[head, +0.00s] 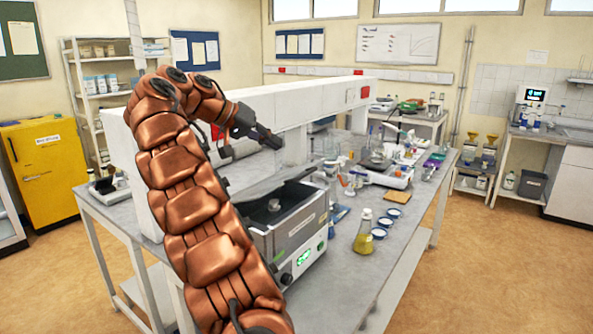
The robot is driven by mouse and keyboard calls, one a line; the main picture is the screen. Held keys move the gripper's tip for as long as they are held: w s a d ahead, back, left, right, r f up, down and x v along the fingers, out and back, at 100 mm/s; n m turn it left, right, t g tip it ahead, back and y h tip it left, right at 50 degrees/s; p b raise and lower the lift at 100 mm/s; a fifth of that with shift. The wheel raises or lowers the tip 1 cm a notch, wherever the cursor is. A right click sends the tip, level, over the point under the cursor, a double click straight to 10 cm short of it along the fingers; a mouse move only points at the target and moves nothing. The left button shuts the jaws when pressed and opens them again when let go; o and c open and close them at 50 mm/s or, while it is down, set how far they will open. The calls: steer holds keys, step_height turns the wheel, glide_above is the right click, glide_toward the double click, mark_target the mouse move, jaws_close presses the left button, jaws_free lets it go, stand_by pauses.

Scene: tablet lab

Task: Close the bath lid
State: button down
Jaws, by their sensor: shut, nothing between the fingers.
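The bath (296,240) is a silver and dark box with a green lit display on its front, standing on the grey bench behind and beside my arm. Its dark grey lid (285,187) is tilted open, and part of the inside shows with a small round grey piece in it. My arm hides the left part of the bath and some of the lid. My gripper (276,142) is above and behind the lid, apart from it in the picture. Its fingers are shut and empty.
A flask of yellow liquid (364,236) and several small blue-rimmed dishes (379,234) stand right of the bath. A white shelf beam (300,103) runs along the bench behind my gripper. More glassware crowds the bench's far end. Open floor lies to the right.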

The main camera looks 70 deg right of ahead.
mark_target(290, 177)
steer(key=shift+b+x, duration=0.7)
steer(key=shift+x, duration=2.15)
steer(key=shift+s+a+f, duration=0.1)
steer(key=shift+s+f, duration=0.4)
steer(key=shift+f, duration=0.25)
steer(key=shift+s+a+f, duration=0.1)
steer(key=shift+s+f, duration=0.45)
steer(key=shift+f, duration=0.2)
steer(key=shift+f, duration=0.1)
steer(key=s+f+m+t+b, duration=0.2)
steer(key=s+f+t+b, duration=0.1)
steer(key=f+b, duration=0.7)
steer(key=a+t+b, duration=0.1)
steer(key=b, duration=0.3)
steer(key=shift+s+h, duration=0.3)
steer(key=shift+f, duration=0.15)
